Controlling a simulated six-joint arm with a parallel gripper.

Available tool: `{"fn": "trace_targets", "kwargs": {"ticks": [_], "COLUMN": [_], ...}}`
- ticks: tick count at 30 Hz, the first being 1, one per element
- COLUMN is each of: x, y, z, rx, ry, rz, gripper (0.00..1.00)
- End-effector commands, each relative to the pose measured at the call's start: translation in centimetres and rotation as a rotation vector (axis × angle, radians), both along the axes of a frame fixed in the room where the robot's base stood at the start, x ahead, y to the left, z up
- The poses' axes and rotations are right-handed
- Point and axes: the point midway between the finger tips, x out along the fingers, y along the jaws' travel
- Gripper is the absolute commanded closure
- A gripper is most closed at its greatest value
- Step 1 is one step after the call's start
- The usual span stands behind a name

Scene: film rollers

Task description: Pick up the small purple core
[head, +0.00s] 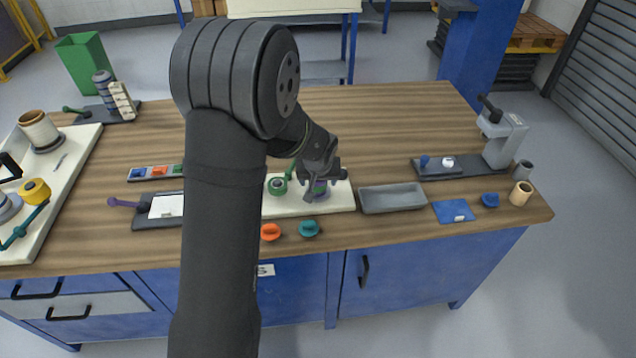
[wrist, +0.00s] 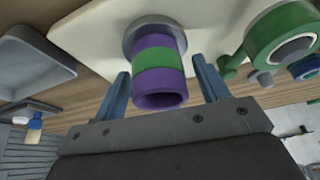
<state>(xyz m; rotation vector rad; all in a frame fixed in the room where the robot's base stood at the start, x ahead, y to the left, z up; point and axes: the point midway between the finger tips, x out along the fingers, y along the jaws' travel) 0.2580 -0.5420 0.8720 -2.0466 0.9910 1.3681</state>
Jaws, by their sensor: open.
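The small purple core (wrist: 158,85) has a green band around its middle. It stands on a round grey base (wrist: 150,22) on a white board (wrist: 95,32). In the head view the core (head: 320,187) is partly hidden by my gripper (head: 318,182), which points down over it. In the wrist view my gripper (wrist: 160,70) is open, with one blue-grey finger on each side of the core. Gaps show between the fingers and the core in that view.
A green roller piece (head: 277,186) stands on the board just left of the core. A grey tray (head: 392,198) lies to the right. Orange (head: 270,232) and teal (head: 309,228) knobs sit in front. The table behind the board looks clear.

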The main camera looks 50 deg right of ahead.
Motion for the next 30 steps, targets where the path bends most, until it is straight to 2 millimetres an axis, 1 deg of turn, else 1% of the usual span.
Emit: {"fn": "trace_targets", "kwargs": {"ticks": [2, 3, 5, 9, 10, 17, 22, 26, 30], "x": [0.0, 0.0, 0.0, 0.0, 0.0, 0.0, 0.0, 0.0, -0.2], "y": [0.0, 0.0, 0.0, 0.0, 0.0, 0.0, 0.0, 0.0, 0.0], "z": [0.0, 0.0, 0.0, 0.0, 0.0, 0.0, 0.7, 2.1, 4.6], "rx": [0.0, 0.0, 0.0, 0.0, 0.0, 0.0, -0.001, -0.002, -0.004], "ry": [0.0, 0.0, 0.0, 0.0, 0.0, 0.0, -0.001, -0.002, -0.002], "rz": [0.0, 0.0, 0.0, 0.0, 0.0, 0.0, 0.0, 0.0, 0.0], "gripper": [0.33, 0.36, 0.48, 0.76, 0.81, 0.81, 0.81, 0.81, 0.81]}}
